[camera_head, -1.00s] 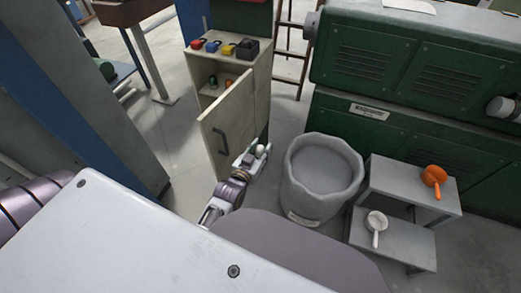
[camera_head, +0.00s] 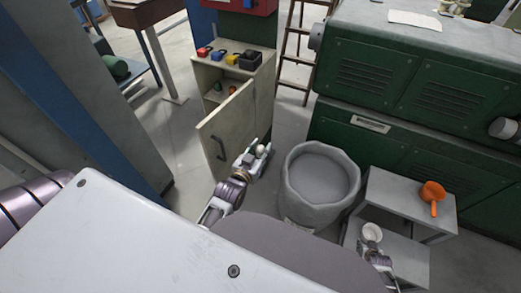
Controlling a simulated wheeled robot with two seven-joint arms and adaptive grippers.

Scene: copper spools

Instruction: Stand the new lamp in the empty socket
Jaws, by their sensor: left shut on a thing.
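My left gripper (camera_head: 257,159) is shut on a small pale, rounded thing (camera_head: 262,149), which looks like a lamp, in front of the open cabinet door. Its lower part is hidden by the fingers. No empty socket can be made out. Small coloured items (camera_head: 232,91) stand inside the cabinet (camera_head: 263,95), too small to identify.
Red, blue, yellow and black items (camera_head: 233,58) stand on the cabinet top. The cabinet door (camera_head: 228,128) stands open. A grey tub (camera_head: 300,206) is right of my left gripper. A green machine (camera_head: 400,149) stands behind.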

